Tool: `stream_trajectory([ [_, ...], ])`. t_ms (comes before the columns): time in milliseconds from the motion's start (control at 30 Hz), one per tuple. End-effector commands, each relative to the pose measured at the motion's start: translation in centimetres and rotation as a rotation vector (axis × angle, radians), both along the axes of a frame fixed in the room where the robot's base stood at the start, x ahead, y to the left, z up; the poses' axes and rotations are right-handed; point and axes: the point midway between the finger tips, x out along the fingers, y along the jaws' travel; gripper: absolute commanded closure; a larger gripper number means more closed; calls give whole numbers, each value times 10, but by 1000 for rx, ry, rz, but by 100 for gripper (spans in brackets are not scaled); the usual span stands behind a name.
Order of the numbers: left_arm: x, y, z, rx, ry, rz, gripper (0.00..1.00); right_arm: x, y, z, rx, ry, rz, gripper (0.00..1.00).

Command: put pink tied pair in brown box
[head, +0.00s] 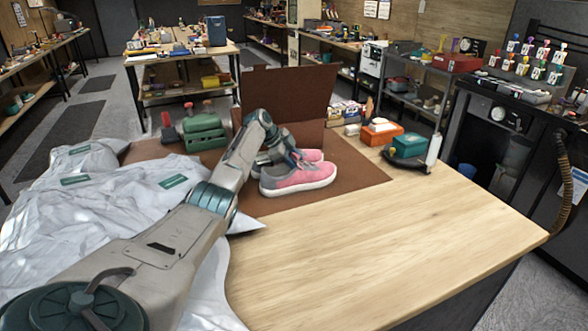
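A pair of pink and grey sneakers (300,179) with white soles sits on the brown mat (345,182) on the workbench. One shoe is in front and the other is partly hidden behind it. My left gripper (277,157) reaches down at the grey heel end of the pair. Its fingertips are small and partly hidden, so its grip is unclear. Any lace tie between the shoes is too small to make out. A brown upright panel (290,92), apparently part of the brown box, stands behind the shoes. My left arm hides part of it. My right gripper is out of view.
The front right wood is clear.

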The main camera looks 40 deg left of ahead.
Motion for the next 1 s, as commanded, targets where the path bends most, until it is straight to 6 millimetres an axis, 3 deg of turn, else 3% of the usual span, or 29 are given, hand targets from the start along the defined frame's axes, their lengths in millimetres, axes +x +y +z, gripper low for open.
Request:
stream_trajectory([
  [33,0,0,-1,-1,2,1,80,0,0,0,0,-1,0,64],
  [133,0,0,-1,-2,2,0,99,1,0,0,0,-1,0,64],
  [167,0,0,-1,-2,2,0,100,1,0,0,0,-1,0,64],
  [733,0,0,3,-2,1,1,100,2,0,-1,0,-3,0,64],
  [867,1,0,18,-1,-3,1,100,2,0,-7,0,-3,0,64],
  [1000,1,0,45,0,-6,0,100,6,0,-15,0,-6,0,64],
])
